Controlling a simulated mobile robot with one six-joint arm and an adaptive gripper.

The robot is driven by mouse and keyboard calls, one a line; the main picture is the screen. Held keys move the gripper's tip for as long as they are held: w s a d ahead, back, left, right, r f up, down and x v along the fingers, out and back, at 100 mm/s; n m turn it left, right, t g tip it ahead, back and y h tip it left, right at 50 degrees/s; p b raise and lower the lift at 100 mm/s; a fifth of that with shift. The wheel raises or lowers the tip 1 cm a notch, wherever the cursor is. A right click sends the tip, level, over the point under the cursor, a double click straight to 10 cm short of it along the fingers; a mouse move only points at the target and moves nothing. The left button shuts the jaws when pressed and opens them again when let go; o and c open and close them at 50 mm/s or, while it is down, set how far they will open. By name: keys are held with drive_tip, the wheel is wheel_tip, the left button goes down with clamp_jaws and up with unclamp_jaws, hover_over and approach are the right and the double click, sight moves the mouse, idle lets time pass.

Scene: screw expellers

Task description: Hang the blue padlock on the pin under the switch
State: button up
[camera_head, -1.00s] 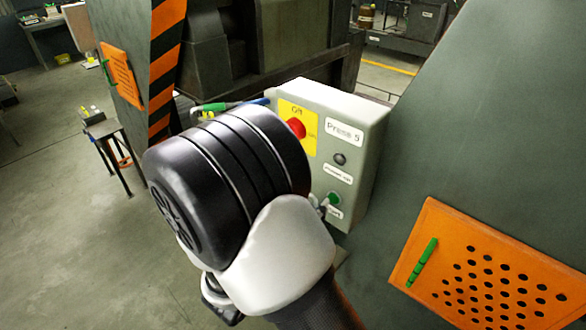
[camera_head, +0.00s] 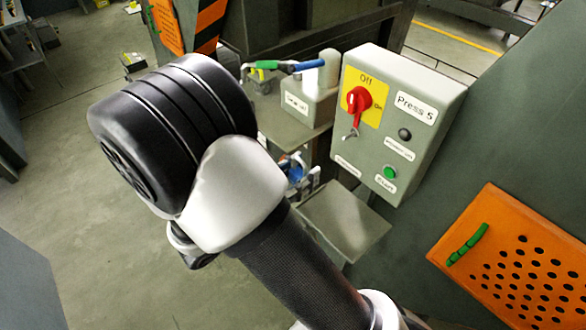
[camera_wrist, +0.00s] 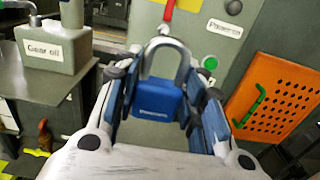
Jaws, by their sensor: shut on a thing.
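The blue padlock (camera_wrist: 152,104) is between the fingers of my gripper (camera_wrist: 160,88), which is shut on it. Its metal shackle (camera_wrist: 168,47) points up toward the switch box in the wrist view. In the head view the padlock (camera_head: 295,172) and my gripper (camera_head: 302,182) are partly hidden behind my arm, low and left of the box. The red switch (camera_head: 358,99) sits on a yellow plate marked Off and On. The metal pin (camera_head: 350,134) is just under it. In the wrist view the shackle top overlaps the pin area; I cannot tell whether they touch.
The grey-green box (camera_head: 412,135) also carries a black lamp and a green button (camera_head: 390,172). An oil can (camera_head: 310,100) stands on a shelf left of it. An orange perforated panel (camera_head: 500,262) is at right.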

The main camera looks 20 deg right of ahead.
drive_tip(key=d, duration=0.4)
approach(354, 143)
drive_tip(key=shift+w+d+r+b, duration=0.15)
drive_tip(key=shift+d+r, duration=0.05)
drive_tip(key=shift+r, duration=0.2)
drive_tip(key=shift+w+d+r+b, duration=0.15)
drive_tip(key=shift+d+r, duration=0.05)
drive_tip(key=shift+r, duration=0.25)
drive_tip(key=shift+x, duration=3.05)
idle(0.6)
drive_tip(key=shift+w+d+r, duration=0.1)
drive_tip(key=shift+d+r, duration=0.05)
drive_tip(key=shift+r, duration=0.1)
idle(0.6)
drive_tip(key=shift+d+f+b, duration=0.15)
drive_tip(key=shift+f+b, duration=0.25)
drive_tip(key=shift+f, duration=0.45)
drive_tip(key=o, duration=1.2)
drive_tip(key=shift+w+d+f, duration=0.15)
drive_tip(key=shift+d+f, duration=0.1)
drive_tip(key=shift+d, duration=0.5)
drive_tip(key=shift+a+r, duration=0.1)
